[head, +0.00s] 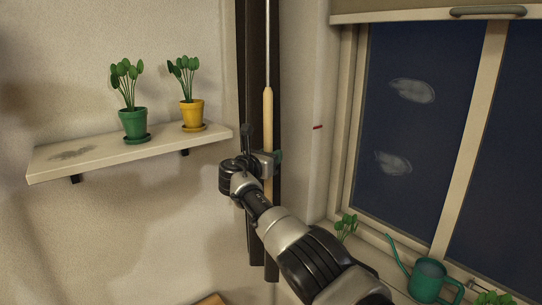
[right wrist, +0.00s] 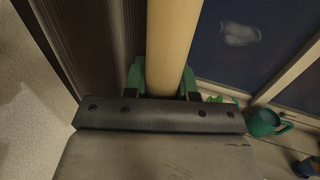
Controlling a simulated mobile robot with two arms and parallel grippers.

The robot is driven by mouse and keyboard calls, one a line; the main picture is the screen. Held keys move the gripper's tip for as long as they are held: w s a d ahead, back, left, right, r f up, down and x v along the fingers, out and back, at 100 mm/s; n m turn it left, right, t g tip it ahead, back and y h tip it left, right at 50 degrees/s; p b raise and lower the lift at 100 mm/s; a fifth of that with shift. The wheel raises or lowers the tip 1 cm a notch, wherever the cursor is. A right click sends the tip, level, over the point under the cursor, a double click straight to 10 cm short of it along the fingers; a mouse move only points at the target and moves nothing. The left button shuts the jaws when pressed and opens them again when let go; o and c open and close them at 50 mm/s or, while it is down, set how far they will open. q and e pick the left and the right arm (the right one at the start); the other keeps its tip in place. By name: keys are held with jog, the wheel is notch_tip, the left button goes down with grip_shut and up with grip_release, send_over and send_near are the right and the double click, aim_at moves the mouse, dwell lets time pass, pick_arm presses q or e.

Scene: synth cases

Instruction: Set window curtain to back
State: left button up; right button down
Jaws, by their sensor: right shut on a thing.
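The dark curtain (head: 257,220) hangs as a narrow gathered strip left of the window (head: 412,60). A pale wooden wand (head: 268,125) on a thin metal rod hangs in front of it. My right gripper (head: 271,163) is shut on the wand's lower part. In the right wrist view, the wand (right wrist: 172,45) stands between the green fingers (right wrist: 163,82), with the dark curtain (right wrist: 100,45) to its left. My left gripper is not in view.
A wall shelf (head: 75,160) at the left carries a green pot (head: 134,123) and a yellow pot (head: 192,113) with plants. A teal watering can (head: 428,280) and small plants stand on the windowsill. A beige panel with a handle (head: 488,11) covers the window's top. A red mark (head: 318,127) is on the wall.

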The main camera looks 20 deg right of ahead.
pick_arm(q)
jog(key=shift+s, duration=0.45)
pick_arm(e)
jog(key=shift+r, duration=0.15)
jog(key=c, duration=1.2)
grip_release()
jog(key=o, duration=0.3)
jog(key=shift+w+a, duration=0.15)
jog(key=shift+w, duration=0.15)
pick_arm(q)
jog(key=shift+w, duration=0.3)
pick_arm(e)
jog(key=shift+f, duration=0.2)
jog(key=shift+s, duration=0.2)
pick_arm(q)
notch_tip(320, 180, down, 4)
jog(key=b, duration=0.3)
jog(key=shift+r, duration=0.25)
pick_arm(e)
jog(key=v, duration=1)
jog(key=shift+a, duration=0.3)
jog(key=shift+s, duration=0.1)
